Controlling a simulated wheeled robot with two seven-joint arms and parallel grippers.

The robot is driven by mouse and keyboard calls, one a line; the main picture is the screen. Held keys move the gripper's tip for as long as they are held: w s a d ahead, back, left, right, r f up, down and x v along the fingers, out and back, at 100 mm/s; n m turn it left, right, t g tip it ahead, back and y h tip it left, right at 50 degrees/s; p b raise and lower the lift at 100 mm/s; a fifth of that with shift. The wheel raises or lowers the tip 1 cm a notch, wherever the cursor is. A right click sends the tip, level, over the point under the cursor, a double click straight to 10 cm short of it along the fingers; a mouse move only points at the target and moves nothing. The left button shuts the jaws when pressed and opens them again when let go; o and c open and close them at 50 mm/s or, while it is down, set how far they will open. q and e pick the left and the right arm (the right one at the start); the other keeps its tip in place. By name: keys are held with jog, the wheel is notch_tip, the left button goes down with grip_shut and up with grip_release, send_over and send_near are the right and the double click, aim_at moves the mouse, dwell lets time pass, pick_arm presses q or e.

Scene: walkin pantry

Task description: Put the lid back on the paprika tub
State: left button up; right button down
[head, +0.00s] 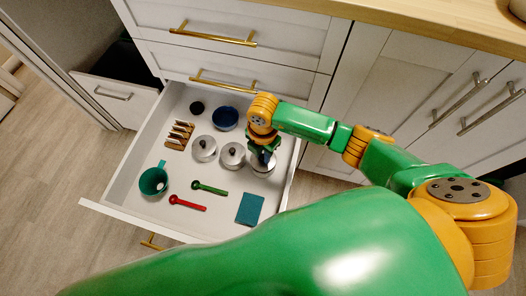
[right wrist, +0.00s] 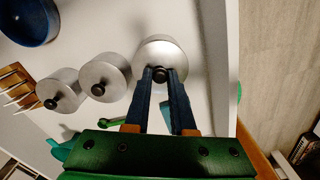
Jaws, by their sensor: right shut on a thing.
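Three round silver tubs or lids with black knobs stand in a row in the open drawer: a left one (head: 204,148), a middle one (head: 232,155) and a right one (head: 263,168). No label is readable, so I cannot tell which is paprika. My right gripper (head: 264,155) is over the right one. In the right wrist view its blue fingers (right wrist: 160,78) are shut on the black knob (right wrist: 160,74) of that silver lid (right wrist: 160,50). I cannot tell whether this lid rests on a tub or is held just above one. My left gripper is not in view.
The drawer (head: 125,213) also holds a blue bowl (head: 225,118), a small dark round thing (head: 197,107), a wooden rack (head: 179,134), a green cup (head: 153,181), a red spoon (head: 188,203), a green spoon (head: 210,188) and a teal cloth or sponge (head: 249,209). Its front left floor is bare.

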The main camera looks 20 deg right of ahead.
jog(key=shift+p, duration=0.3)
dwell(0.9)
jog(key=shift+f, duration=0.25)
dwell(0.4)
dwell(0.5)
jog(key=shift+c, duration=1)
grip_release()
notch_tip(320, 180, up, 7)
jog(key=p, duration=0.7)
jog(key=shift+r, duration=0.1)
